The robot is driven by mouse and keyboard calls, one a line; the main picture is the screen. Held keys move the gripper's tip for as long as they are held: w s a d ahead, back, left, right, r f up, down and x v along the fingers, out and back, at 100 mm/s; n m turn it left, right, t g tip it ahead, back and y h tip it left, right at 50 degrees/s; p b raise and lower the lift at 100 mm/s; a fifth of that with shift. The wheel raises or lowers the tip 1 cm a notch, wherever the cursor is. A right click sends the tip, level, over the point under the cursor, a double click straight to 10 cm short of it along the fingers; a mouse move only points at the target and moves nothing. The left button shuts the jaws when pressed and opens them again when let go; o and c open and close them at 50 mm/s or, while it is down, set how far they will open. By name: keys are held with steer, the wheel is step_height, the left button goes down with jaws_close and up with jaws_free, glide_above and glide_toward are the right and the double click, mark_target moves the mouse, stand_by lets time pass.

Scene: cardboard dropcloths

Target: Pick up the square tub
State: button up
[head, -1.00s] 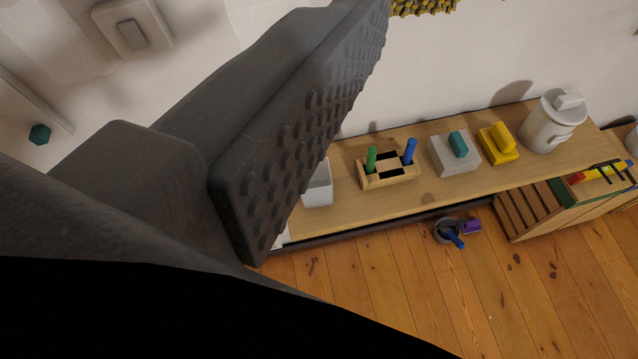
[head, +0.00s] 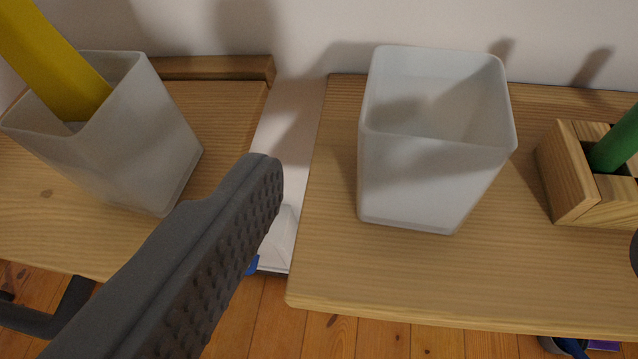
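An empty, pale translucent square tub (head: 425,185) stands upright near the left end of the right-hand wooden bench top (head: 400,290). A second square tub (head: 140,150), with a yellow object (head: 50,60) leaning in it, stands on another wooden top at the left. My gripper (head: 450,210) is open and empty. Its ridged dark left finger reaches up from the lower left, apart from the tub in the picture. Only a dark sliver, apparently the other finger, shows at the right edge.
A wooden block holder (head: 570,185) with a green handle (head: 615,145) stands right of the empty tub. A gap with something white (head: 285,235) separates the two wooden tops. The wall is close behind. Bare wood lies in front of the tub.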

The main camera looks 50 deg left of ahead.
glide_toward(430, 73)
steer(key=w+f, duration=0.1)
steer(key=shift+a+r+b+x, duration=0.15)
steer(key=shift+b+x, duration=0.15)
steer(key=shift+x, duration=1.45)
steer(key=shift+a+r+b+x, duration=0.1)
steer(key=shift+b+x, duration=0.2)
steer(key=shift+x, duration=1.4)
steer(key=c, duration=1.4)
steer(key=shift+c, duration=0.2)
